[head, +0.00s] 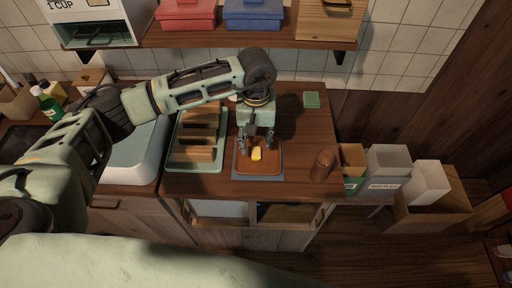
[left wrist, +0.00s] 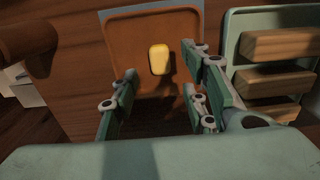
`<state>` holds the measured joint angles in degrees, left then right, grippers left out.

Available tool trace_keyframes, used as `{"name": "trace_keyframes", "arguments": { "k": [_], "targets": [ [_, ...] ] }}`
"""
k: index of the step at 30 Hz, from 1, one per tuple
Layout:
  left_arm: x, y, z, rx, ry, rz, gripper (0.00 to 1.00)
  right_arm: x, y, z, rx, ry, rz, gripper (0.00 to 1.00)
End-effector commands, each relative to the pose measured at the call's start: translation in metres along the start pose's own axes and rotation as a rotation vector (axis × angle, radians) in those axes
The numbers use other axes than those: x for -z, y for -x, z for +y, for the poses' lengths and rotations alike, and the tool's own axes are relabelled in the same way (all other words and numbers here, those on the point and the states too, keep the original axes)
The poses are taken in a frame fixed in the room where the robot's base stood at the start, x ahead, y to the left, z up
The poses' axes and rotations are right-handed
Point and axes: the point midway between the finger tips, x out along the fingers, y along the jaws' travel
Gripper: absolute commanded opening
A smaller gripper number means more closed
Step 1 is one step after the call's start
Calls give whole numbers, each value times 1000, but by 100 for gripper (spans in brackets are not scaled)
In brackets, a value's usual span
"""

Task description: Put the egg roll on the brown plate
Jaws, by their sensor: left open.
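The yellow egg roll (head: 256,154) lies on the brown square plate (head: 262,170) on the wooden counter. In the left wrist view the egg roll (left wrist: 159,59) rests near the middle of the plate (left wrist: 126,27), with bare plate around it. My left gripper (head: 257,140) is open above the plate, its fingers pointing down over the side nearer the wall. In the left wrist view its spread fingers (left wrist: 157,75) appear on either side below the egg roll, apart from it. I see no contact between them. My right gripper is not in view.
A green rack with wooden slats (head: 193,154) stands left of the plate. A brown cylinder (head: 323,165) stands to the right. A small green block (head: 311,100) lies at the back right. A wooden shelf (head: 245,38) with boxes hangs above. The counter's right part is mostly clear.

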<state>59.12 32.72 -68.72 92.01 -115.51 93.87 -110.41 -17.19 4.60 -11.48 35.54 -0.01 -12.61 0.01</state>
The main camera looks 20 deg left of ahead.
Motion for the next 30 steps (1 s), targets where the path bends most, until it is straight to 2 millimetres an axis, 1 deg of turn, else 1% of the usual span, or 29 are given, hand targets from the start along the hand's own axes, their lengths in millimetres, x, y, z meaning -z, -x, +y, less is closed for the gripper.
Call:
{"name": "trace_keyframes", "arguments": {
  "k": [1, 6, 9, 12, 17, 30],
  "targets": [
    [2, 10, 0, -1, -2, 7, 42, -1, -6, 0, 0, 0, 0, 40],
    [0, 44, 0, -1, -2, 4, 42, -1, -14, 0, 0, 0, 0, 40],
    [1, 58, 0, -1, 0, 3, 42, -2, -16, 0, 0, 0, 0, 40],
    [0, 67, 0, 1, 1, 2, 42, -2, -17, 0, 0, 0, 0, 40],
    [0, 72, 0, 1, 0, 0, 42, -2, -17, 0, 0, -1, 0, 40],
    [0, 71, 0, 1, 0, 0, 42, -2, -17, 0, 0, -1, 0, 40]
  ]
}}
